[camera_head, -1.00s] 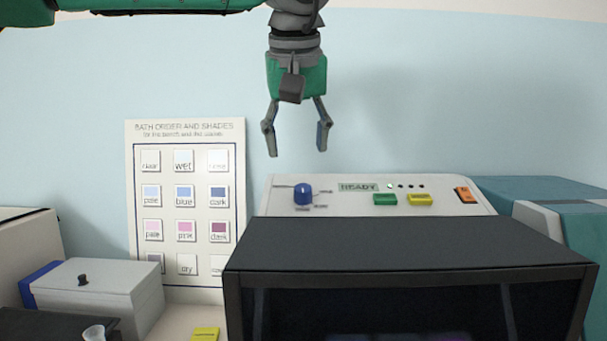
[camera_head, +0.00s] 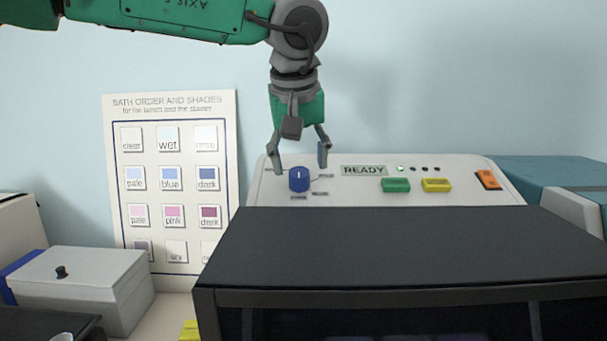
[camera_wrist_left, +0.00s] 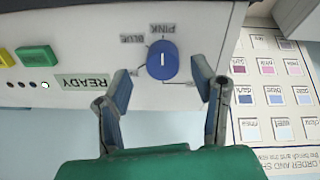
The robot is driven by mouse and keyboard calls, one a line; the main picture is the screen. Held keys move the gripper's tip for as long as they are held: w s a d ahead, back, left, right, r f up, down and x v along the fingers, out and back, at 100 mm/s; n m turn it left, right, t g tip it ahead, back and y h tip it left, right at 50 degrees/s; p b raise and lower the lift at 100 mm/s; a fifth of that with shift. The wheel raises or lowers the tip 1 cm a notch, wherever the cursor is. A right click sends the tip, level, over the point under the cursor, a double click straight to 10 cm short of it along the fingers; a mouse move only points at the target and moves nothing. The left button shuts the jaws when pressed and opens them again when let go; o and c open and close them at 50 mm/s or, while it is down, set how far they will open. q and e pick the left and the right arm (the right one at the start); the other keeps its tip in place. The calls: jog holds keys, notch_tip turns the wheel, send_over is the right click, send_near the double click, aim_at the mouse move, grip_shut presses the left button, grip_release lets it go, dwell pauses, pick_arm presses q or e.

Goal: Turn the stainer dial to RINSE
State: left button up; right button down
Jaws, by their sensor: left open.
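The stainer dial (camera_head: 299,180) is a round blue knob with a white pointer line, on the left of the white control panel (camera_head: 347,192). It also shows in the left wrist view (camera_wrist_left: 162,62), where the upside-down labels PINK and BLUE are readable beside it. My left gripper (camera_head: 299,163) points down, just above the dial. Its two fingers are open, one on each side, with nothing between them gripped. In the left wrist view the fingertips (camera_wrist_left: 163,87) appear clear of the dial. My right gripper is out of view.
A READY display (camera_head: 364,170) and green (camera_head: 396,185), yellow (camera_head: 436,185) and orange (camera_head: 488,180) buttons lie right of the dial. The dark stainer hood (camera_head: 400,245) stands in front. A shade chart (camera_head: 120,180) and a lidded grey box (camera_head: 100,290) are at left.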

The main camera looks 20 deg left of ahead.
aim_at(294, 171)
pick_arm(q)
jog(key=shift+w+a+f, duration=0.2)
jog(key=shift+a+f, duration=0.1)
jog(key=shift+f, duration=0.25)
jog(key=shift+w+a+f, duration=0.15)
jog(key=shift+a+f, duration=0.15)
jog(key=shift+f, duration=0.2)
jog(key=shift+w+a+f, duration=0.1)
jog(key=shift+w+f, duration=0.1)
jog(key=shift+f, duration=0.2)
jog(key=shift+d+r, duration=0.1)
jog(key=shift+d, duration=0.5)
jog(key=shift+c, duration=0.3)
jog(key=shift+s+d, duration=0.1)
jog(key=shift+s, duration=0.05)
jog(key=c, duration=1.1)
jog(key=shift+a, duration=0.35)
